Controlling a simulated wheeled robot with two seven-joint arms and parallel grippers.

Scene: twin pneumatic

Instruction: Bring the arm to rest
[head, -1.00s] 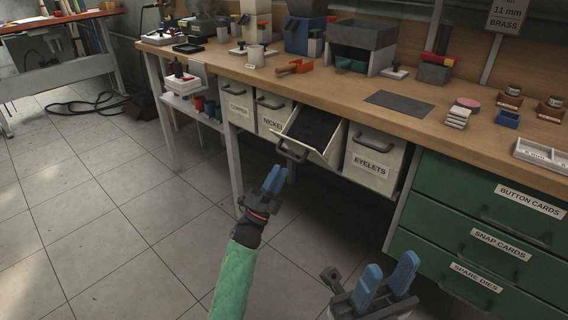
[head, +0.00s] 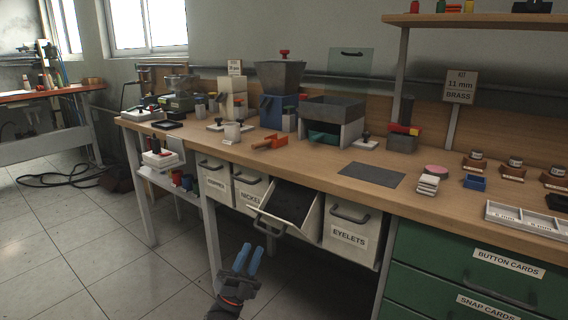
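My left gripper (head: 250,250) is low in the head view, in front of the bench. Its two blue fingers point up and stand apart with nothing between them. It is below the tilted-out bin (head: 285,208) and appears apart from it. Part of the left arm is cut off by the bottom edge. My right gripper is out of the head view.
The bench (head: 310,165) carries a hopper (head: 279,75), a grey mat (head: 372,175) and small trays. Under it hang bins, including the shut eyelets bin (head: 348,232). Green drawers (head: 470,270) stand at the right.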

